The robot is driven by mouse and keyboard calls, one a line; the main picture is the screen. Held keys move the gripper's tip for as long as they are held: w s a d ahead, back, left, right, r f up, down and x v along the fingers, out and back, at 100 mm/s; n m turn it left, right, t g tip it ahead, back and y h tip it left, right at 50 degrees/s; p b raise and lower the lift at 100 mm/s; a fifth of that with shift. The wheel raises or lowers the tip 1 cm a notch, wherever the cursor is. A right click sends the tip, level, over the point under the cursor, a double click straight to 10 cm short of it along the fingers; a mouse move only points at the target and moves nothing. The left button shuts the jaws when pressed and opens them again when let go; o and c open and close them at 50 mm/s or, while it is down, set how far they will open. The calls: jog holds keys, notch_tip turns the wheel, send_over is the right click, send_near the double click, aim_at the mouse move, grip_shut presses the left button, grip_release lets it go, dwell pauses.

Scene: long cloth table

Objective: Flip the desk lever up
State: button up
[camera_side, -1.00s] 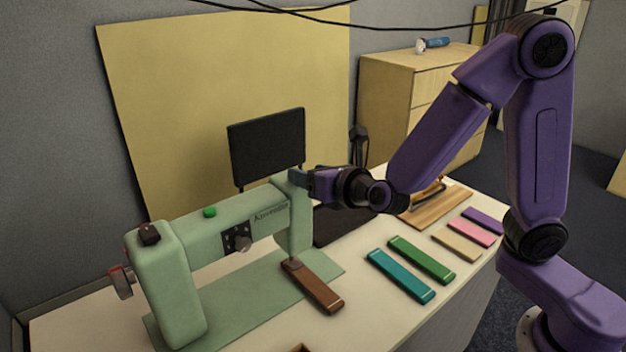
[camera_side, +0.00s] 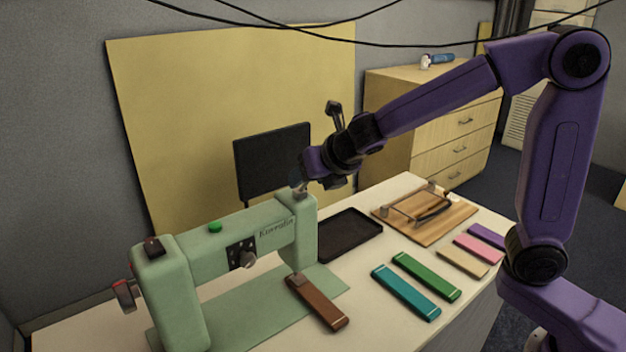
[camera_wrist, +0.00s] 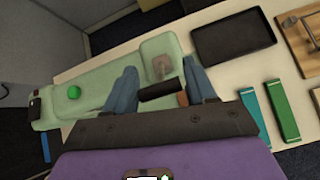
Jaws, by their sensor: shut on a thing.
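A dark curved handle (camera_side: 435,210) with a light metal frame lies low over a wooden board (camera_side: 452,220) at the table's far right; it is the most lever-like thing I see. The board's edge also shows at the right of the wrist view (camera_wrist: 290,22). My gripper (camera_side: 302,180) is at the top of the right end of a green machine (camera_side: 235,235), well left of the board. In the wrist view its two bluish fingers stand apart, either side of the machine's end (camera_wrist: 162,48).
A black tray (camera_side: 350,236) lies between machine and board. Brown (camera_side: 318,303), teal (camera_side: 405,294) and green (camera_side: 427,277) bars lie in front, with tan, pink and purple ones further right. A black screen (camera_side: 272,160) stands behind. Cables hang overhead.

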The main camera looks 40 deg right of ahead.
jog(key=shift+w+a+r+g, duration=0.25)
jog(key=shift+w+g, duration=0.1)
jog(key=shift+g, duration=0.25)
jog(key=shift+w+a+r+g, duration=0.1)
jog(key=shift+w+r+g, duration=0.2)
jog(key=shift+g, duration=0.3)
jog(key=shift+w+r+g, duration=0.1)
jog(key=shift+w+g, duration=0.65)
jog(key=shift+g, duration=0.65)
jog(key=o, duration=1.3)
jog(key=shift+d, duration=0.15)
jog(key=v, duration=1.7)
jog(key=shift+w+r, duration=0.2)
jog(key=shift+r, duration=0.05)
